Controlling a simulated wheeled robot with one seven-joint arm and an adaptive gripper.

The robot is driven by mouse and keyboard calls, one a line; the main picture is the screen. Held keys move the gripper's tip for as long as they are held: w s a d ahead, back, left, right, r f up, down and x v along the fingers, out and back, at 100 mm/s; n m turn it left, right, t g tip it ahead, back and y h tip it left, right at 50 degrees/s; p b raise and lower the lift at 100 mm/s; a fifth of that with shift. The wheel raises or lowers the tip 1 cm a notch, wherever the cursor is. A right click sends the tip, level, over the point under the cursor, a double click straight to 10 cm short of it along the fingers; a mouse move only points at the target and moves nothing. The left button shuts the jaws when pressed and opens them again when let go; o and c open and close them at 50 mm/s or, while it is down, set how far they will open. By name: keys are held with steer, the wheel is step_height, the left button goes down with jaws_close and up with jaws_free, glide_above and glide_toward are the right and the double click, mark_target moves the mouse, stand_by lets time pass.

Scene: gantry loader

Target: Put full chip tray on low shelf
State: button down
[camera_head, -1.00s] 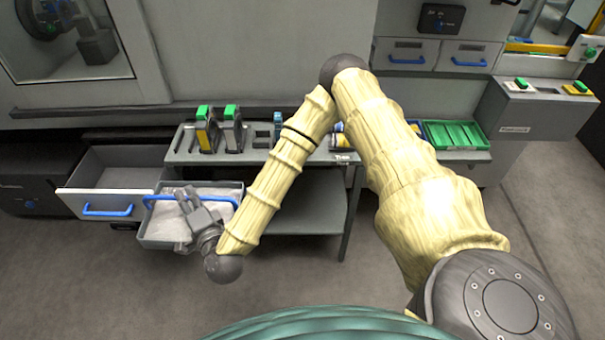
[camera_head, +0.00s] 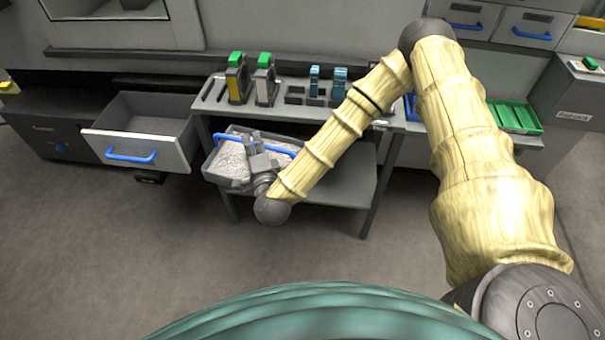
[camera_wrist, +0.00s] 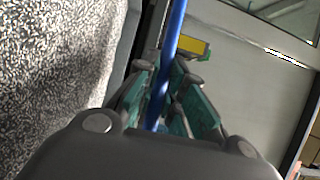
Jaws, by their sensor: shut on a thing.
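The chip tray is a grey bin (camera_head: 211,172) full of pale metal chips, with a blue bar handle (camera_head: 228,139). My gripper (camera_head: 254,142) is shut on that handle; in the wrist view the fingers (camera_wrist: 168,92) close around the blue bar (camera_wrist: 173,40) and the chips (camera_wrist: 60,70) fill the left side. The low shelf (camera_head: 335,191) is the grey lower board of the workbench, mostly bare. The tray is at the shelf's left end, its near part hidden by my gripper. I cannot tell whether the tray touches the shelf.
An open, empty drawer (camera_head: 143,146) juts out left of the bench. The bench top (camera_head: 295,109) above the shelf holds green-topped and blue tools. Bench legs (camera_head: 369,205) stand at the shelf's front corners. A green tray (camera_head: 515,118) sits at the right. The floor in front is clear.

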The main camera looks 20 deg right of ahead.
steer(key=w+d+f+m+g+h+b, duration=0.1)
steer(key=w+d+f+m+h+b, duration=0.15)
steer(key=d+f+b, duration=0.8)
steer(key=w+d+f+m+g+h+b, duration=0.2)
steer(key=w+d+f+h+b, duration=0.35)
steer(key=d+b, duration=0.8)
steer(key=w+d+f+m+g+h+b, duration=0.1)
steer(key=w+d+f+m+h+b, duration=0.1)
steer(key=d+f+b, duration=0.95)
step_height(320, 180, down, 8)
steer(key=b, duration=0.6)
steer(key=shift+s+b, duration=0.15)
steer(key=shift+b, duration=0.2)
steer(key=shift+f, duration=0.15)
steer(key=c, duration=1.8)
jaws_free()
steer(key=shift+f, duration=0.1)
steer(key=o, duration=0.3)
